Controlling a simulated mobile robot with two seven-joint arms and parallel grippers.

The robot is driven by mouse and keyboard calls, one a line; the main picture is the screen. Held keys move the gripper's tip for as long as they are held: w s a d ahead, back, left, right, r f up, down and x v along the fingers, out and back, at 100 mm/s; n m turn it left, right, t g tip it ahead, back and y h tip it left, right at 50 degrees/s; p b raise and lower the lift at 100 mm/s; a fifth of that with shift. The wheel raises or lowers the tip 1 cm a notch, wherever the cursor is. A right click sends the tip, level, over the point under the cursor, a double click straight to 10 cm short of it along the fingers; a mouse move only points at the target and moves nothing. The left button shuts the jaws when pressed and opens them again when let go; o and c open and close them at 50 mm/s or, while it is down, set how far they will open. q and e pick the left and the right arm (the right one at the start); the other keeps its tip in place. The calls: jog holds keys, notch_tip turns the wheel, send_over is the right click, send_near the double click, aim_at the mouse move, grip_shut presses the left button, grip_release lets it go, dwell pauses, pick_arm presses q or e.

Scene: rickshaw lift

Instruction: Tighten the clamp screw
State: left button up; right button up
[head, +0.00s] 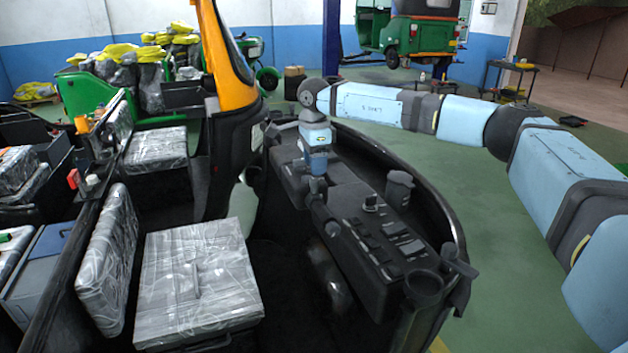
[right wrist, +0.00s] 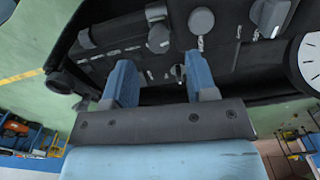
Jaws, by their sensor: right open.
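My right gripper (head: 316,184) comes in over the dashboard (head: 345,228) of the rickshaw and points down at its left part. In the right wrist view its two blue fingers (right wrist: 160,80) are open and apart, with nothing held between them. A small dark knob (right wrist: 178,72) shows on the panel between the fingertips; I cannot tell whether it is the clamp screw. Other round knobs, such as one with a key-like tag (right wrist: 158,38), sit beyond the fingers. No part is clearly recognisable as a clamp screw. My left gripper is not in view.
A dark cup-shaped part (head: 399,188) and another round holder (head: 424,287) stand on the dashboard's right side. A plastic-wrapped seat (head: 196,280) is at front left. A yellow and black pillar (head: 232,70) rises left of my gripper. Green floor (head: 500,240) is clear at right.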

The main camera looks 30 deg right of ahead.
aim_at(315, 180)
notch_tip(315, 180, down, 4)
jog(key=shift+s+f, duration=0.1)
jog(key=shift+s, duration=0.05)
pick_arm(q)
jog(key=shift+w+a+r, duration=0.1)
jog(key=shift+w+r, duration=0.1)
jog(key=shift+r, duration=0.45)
pick_arm(e)
jog(key=shift+f, duration=0.75)
jog(key=c, duration=0.9)
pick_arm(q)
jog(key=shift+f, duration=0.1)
